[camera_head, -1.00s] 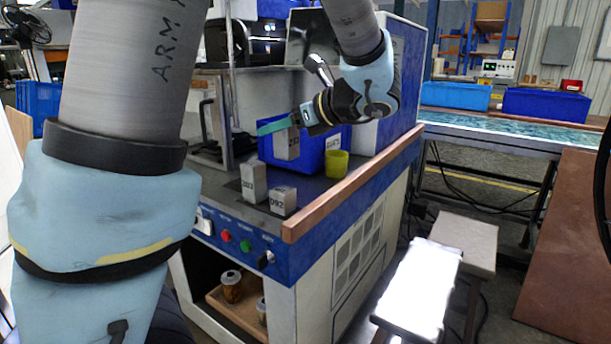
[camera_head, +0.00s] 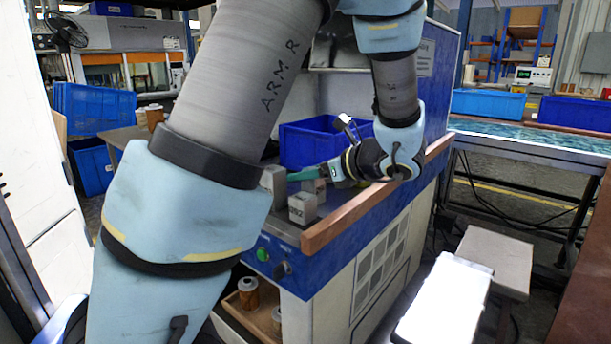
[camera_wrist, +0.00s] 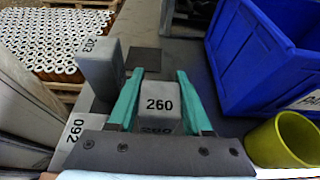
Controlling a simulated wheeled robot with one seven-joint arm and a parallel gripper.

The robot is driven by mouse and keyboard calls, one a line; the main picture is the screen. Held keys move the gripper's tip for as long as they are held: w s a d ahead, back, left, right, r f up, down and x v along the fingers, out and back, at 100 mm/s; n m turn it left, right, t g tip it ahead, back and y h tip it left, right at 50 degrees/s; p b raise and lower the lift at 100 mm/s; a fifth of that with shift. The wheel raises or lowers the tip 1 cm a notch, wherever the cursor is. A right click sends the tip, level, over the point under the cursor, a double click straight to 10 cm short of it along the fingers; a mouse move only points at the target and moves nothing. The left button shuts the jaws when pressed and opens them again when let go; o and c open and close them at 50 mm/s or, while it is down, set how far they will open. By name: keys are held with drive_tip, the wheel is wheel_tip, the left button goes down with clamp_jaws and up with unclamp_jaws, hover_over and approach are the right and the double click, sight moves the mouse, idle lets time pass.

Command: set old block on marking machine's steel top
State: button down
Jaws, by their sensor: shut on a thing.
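My gripper (camera_wrist: 160,74) is shut on a pale grey block marked 260 (camera_wrist: 160,104), with a green finger on each side of it. In the head view my gripper (camera_head: 296,175) is low over the marking machine's dark top (camera_head: 345,188), and block 260 (camera_head: 314,186) is partly hidden. I cannot tell whether its underside touches the top. Block 203 (camera_wrist: 102,65) stands upright to its left; in the head view it (camera_head: 272,182) is partly behind my arm. Block 092 (camera_head: 302,208) stands near the front edge. No block is visibly labelled old.
A blue bin (camera_head: 308,146) stands behind the blocks. It is at the right in the wrist view, with a yellow cup (camera_wrist: 284,140) near it. A dark square patch (camera_wrist: 145,60) lies beyond block 260. A wooden rail (camera_head: 350,217) edges the machine top.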

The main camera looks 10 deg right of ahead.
drive_tip(key=shift+f, duration=0.15)
drive_tip(key=shift+c, duration=1.6)
unclamp_jaws()
drive_tip(key=shift+r, duration=0.25)
drive_tip(key=v, duration=1.2)
drive_tip(key=shift+p, duration=0.3)
